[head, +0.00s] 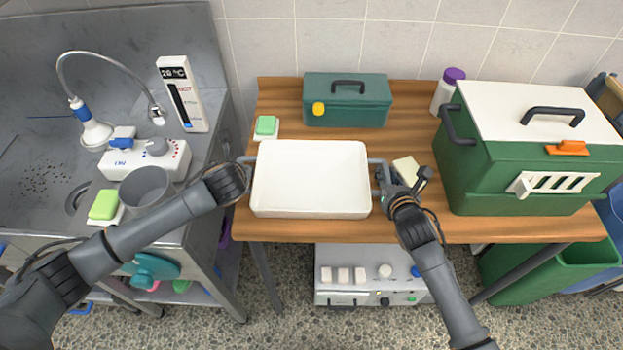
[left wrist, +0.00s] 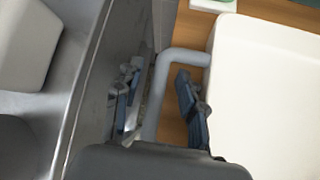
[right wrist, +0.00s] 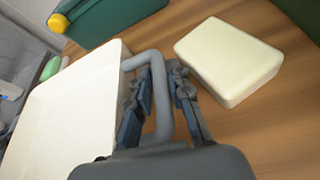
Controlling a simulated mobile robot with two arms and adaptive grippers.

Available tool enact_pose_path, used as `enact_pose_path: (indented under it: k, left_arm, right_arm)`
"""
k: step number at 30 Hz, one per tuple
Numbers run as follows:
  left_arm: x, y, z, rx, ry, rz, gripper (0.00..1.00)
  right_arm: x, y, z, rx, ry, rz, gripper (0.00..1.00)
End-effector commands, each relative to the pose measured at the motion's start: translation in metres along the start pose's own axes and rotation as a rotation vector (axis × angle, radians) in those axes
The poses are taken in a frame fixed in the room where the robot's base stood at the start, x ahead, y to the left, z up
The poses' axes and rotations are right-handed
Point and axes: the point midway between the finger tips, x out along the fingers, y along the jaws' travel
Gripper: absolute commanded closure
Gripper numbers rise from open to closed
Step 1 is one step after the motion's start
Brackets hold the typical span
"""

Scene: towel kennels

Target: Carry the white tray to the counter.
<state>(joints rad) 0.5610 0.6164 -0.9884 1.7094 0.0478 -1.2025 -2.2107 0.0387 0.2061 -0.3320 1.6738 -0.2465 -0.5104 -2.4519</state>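The white tray (head: 310,178) is empty and rests level on the wooden table (head: 420,232). It has a grey bar handle at each short side. My left gripper (head: 238,172) is at the left handle (left wrist: 160,88). In the left wrist view its fingers (left wrist: 160,98) stand apart on either side of the bar, with gaps showing. My right gripper (head: 393,188) is at the right handle (right wrist: 161,92). In the right wrist view its fingers (right wrist: 160,95) lie close against both sides of the bar.
A teal box (head: 346,105) stands behind the tray. A green sponge (head: 266,126) lies behind its left corner, and a cream block (head: 406,168) lies right of it. A large green box with white lid (head: 530,120) fills the table's right. A steel sink (head: 55,150) is at left.

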Motion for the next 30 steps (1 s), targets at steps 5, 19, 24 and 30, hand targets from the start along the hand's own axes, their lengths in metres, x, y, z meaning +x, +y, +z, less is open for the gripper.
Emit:
enact_pose_path:
  k: [5, 19, 24, 30]
  left_arm:
    - [0.000, 0.000, 0.000, 0.000, 0.000, 0.000, 1.00]
    - [-0.003, 0.001, 0.004, 0.000, -0.002, 0.000, 1.00]
    - [-0.012, 0.004, 0.013, -0.001, -0.002, 0.000, 1.00]
    - [-0.026, 0.008, 0.027, -0.001, -0.002, 0.000, 1.00]
  right_arm:
    - [0.000, 0.000, 0.000, 0.000, 0.000, 0.000, 1.00]
    - [-0.002, 0.001, 0.005, 0.000, -0.002, 0.001, 1.00]
    - [-0.007, 0.003, 0.016, 0.000, -0.002, 0.001, 1.00]
    - [-0.015, 0.007, 0.035, 0.000, -0.002, 0.001, 1.00]
